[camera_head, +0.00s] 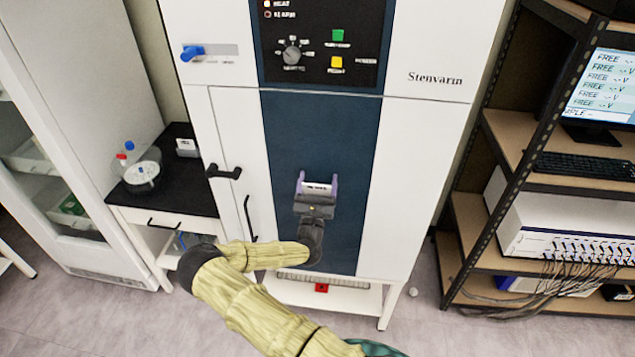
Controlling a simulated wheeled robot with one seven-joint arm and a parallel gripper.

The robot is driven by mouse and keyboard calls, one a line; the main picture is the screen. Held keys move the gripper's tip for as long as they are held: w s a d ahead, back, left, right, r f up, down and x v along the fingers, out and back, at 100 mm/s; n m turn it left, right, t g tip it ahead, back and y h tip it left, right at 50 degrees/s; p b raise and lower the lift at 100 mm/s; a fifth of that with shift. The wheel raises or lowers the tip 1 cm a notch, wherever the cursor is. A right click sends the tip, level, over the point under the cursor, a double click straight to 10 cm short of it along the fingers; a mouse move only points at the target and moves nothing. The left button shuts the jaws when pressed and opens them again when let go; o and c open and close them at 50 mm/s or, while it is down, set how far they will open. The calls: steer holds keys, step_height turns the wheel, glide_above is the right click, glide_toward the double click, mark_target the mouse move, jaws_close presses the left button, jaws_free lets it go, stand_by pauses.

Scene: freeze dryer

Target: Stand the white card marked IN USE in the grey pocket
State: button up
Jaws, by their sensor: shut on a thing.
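My gripper (318,182) is in front of the dark blue panel of the freeze dryer, with its two pale purple fingers pointing up in the picture. It is shut on a small white card (318,187) with dark lettering too small to read. The card lies across between the fingers, and the gripper's grey body is just below it. I cannot make out the grey pocket for sure. A small pale grey holder-like block (187,147) with a dark mark stands on the black side table, left of my gripper and well apart from it.
The freeze dryer (425,140) has black door handles (223,172) and a blue-knobbed lever (193,52). On the black table (180,190) is a round clear container (142,176) with red and blue caps nearby. A shelf rack (500,130) with a monitor stands right.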

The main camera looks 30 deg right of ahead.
steer(key=shift+f, duration=0.4)
steer(key=shift+w+d+f+b, duration=0.1)
steer(key=shift+f+b, duration=0.15)
steer(key=shift+b, duration=0.05)
steer(key=shift+f, duration=0.5)
steer(key=o, duration=1.2)
steer(key=shift+d, duration=0.1)
steer(key=shift+w+r, duration=0.1)
steer(key=shift+r, duration=0.4)
steer(key=shift+a+f, duration=0.2)
